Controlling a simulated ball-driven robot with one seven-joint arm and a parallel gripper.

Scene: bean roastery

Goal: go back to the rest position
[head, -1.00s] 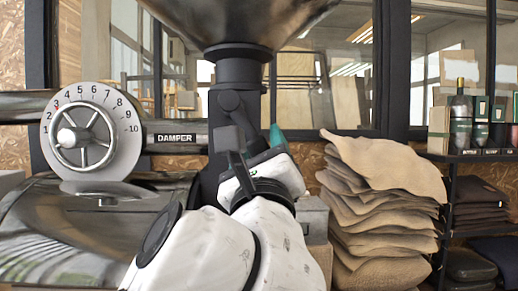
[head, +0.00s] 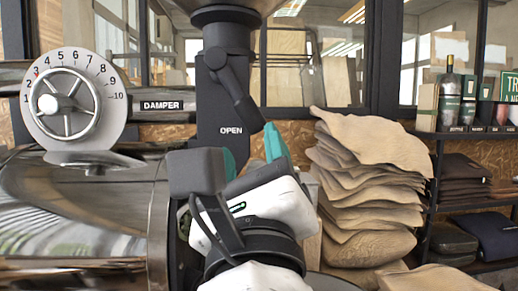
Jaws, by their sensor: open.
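My gripper (head: 252,155) is in the lower middle of the head view, its teal fingertips pointing up and away from me. One finger shows clearly on the right; only a bit of the other shows on the left, behind a dark box on my wrist. The fingers are apart, with nothing seen between them. The gripper appears in front of the dark column (head: 223,118) marked "OPEN", which has a black lever (head: 232,82). I cannot tell the distance between them.
A damper dial (head: 74,104) with a handwheel is at the left, above a shiny metal drum (head: 75,225). Stacked burlap sacks (head: 365,190) stand right of my gripper. A shelf (head: 470,135) with bottles and boxes is at the far right.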

